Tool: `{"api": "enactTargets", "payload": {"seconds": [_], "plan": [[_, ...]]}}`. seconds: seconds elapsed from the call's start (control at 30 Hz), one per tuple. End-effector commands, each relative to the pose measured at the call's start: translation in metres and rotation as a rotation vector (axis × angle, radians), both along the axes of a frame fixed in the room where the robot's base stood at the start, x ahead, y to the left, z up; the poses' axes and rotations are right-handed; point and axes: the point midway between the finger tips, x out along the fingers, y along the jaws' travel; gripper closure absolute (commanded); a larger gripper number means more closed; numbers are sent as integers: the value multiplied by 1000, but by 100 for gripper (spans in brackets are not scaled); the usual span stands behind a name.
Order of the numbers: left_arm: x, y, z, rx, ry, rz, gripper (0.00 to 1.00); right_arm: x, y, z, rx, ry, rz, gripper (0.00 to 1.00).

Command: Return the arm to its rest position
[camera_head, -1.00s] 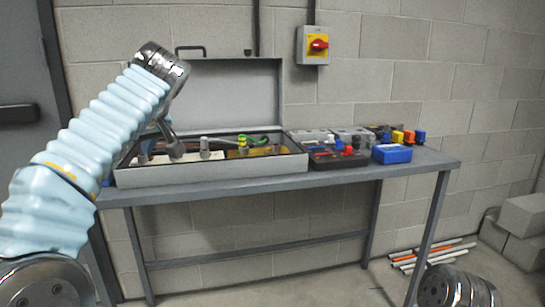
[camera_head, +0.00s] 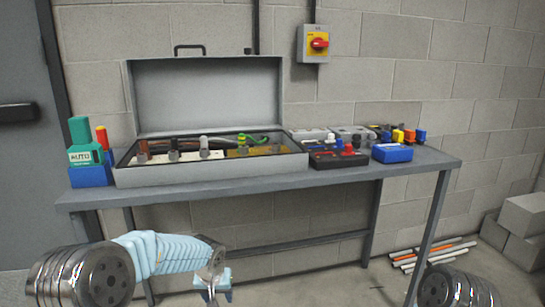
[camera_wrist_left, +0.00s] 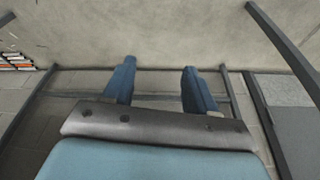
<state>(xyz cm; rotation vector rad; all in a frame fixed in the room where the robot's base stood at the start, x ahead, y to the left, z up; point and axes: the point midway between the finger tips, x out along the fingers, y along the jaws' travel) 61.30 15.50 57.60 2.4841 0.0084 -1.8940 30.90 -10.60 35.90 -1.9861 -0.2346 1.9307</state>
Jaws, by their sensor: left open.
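My left gripper (camera_head: 217,288) hangs low in front of the bench, below the level of its top, with its light blue sleeved arm folded behind it at the lower left. In the left wrist view the two blue fingers of the left gripper (camera_wrist_left: 160,84) stand well apart with nothing between them, so it is open and empty. They face bare floor and wall beneath the bench. My right gripper is not in view; only a metal joint of my right arm shows at the bottom right.
The grey bench (camera_head: 255,184) carries an open metal case (camera_head: 215,181), a green-and-blue device (camera_head: 82,148), a red-topped item (camera_head: 102,138), a blue box (camera_head: 392,153) and several small parts. A red rotary switch (camera_head: 318,44) is on the wall. Rods (camera_head: 430,255) and blocks (camera_head: 523,218) lie on the floor at right.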

Motion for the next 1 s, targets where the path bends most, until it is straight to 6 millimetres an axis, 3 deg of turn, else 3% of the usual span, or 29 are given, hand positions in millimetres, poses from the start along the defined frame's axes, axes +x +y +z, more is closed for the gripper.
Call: {"api": "enactTargets", "payload": {"seconds": [0.03,0.17,0.2,0.33,0.4,0.5,0.67,1.0], "plan": [[-23,-6,-41,-48,50,-22,43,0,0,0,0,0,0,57],[-95,-27,-128,-196,132,-53,43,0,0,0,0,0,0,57],[-122,-33,-150,-239,155,-49,43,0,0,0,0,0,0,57],[-206,-45,-197,-339,203,-5,43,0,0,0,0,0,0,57],[-244,-48,-209,-366,218,23,43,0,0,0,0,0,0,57],[-282,-49,-216,-380,232,54,43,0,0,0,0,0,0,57],[-305,-49,-217,-382,235,71,43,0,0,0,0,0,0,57],[-304,-49,-217,-381,234,71,43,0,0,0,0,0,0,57]]}}
